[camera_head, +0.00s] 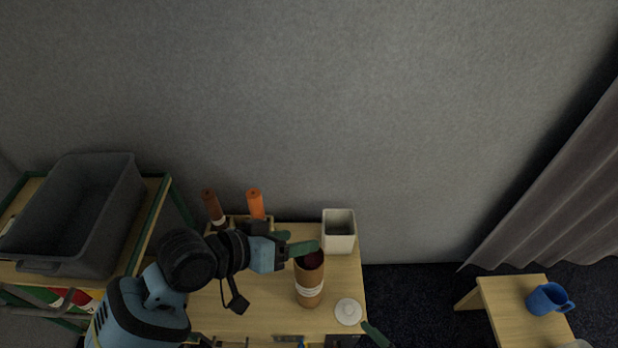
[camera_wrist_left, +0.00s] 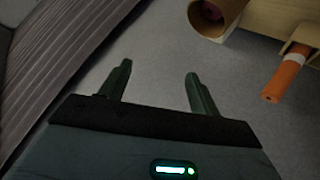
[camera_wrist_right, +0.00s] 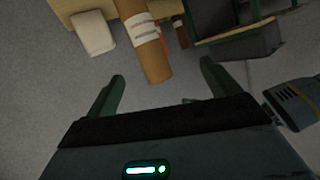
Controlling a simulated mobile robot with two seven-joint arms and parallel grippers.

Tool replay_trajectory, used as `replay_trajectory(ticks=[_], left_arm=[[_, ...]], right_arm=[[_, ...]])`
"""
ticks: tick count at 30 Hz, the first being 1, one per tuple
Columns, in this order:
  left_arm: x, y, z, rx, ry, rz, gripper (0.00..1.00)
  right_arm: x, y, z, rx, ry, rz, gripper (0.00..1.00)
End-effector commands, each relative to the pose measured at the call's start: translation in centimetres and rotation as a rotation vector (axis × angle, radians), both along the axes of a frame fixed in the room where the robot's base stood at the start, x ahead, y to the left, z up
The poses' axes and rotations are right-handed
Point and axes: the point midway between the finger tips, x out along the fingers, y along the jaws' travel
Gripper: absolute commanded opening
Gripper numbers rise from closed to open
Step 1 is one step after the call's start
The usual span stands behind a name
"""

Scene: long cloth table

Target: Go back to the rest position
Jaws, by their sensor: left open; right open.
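My left gripper (camera_head: 303,242) is open in the head view, its dark green fingers overlapping the rim of a brown canister (camera_head: 309,290). In the left wrist view, the gap between the left fingers (camera_wrist_left: 154,82) is empty, and the canister's open end (camera_wrist_left: 214,32) lies beyond them, apart. My right gripper shows in the head view only as a green fingertip at the bottom edge. In the right wrist view, my right gripper (camera_wrist_right: 161,76) is open, with the canister (camera_wrist_right: 148,45) beyond its fingertips. No object is seen held by either gripper.
The wooden table carries a white square container (camera_head: 339,241), a round white lid (camera_head: 348,312), and an orange tube (camera_head: 256,204) and a dark brown tube (camera_head: 212,206) in a holder. A grey crate (camera_head: 122,222) stands on a rack at left. A blue mug (camera_head: 547,299) sits on a wooden stand (camera_head: 502,305) at right.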

Motion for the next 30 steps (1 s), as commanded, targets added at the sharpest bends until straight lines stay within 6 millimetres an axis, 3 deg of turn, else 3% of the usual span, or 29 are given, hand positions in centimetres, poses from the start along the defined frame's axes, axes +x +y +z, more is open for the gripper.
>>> replay_trajectory(ticks=[11, 17, 21, 27, 30], left_arm=[[-6.0, 5.3, -6.6, 0.068, -0.009, 0.262, 0.63], [-11.3, 9.0, -9.5, 0.175, -0.025, 0.366, 0.63], [-16.0, 11.7, -10.8, 0.273, -0.041, 0.413, 0.63], [-22.5, 15.0, -11.9, 0.412, -0.063, 0.440, 0.63], [-24.8, 16.1, -12.1, 0.461, -0.072, 0.439, 0.63]], right_arm=[[-4.0, -3.4, 1.7, -0.088, 0.140, -0.113, 0.88], [-6.3, -5.8, 2.6, -0.146, 0.216, -0.181, 0.88], [-8.1, -7.7, 3.2, -0.190, 0.267, -0.233, 0.88], [-10.4, -10.2, 4.0, -0.248, 0.330, -0.301, 0.88], [-11.2, -11.1, 4.3, -0.268, 0.351, -0.323, 0.88]])
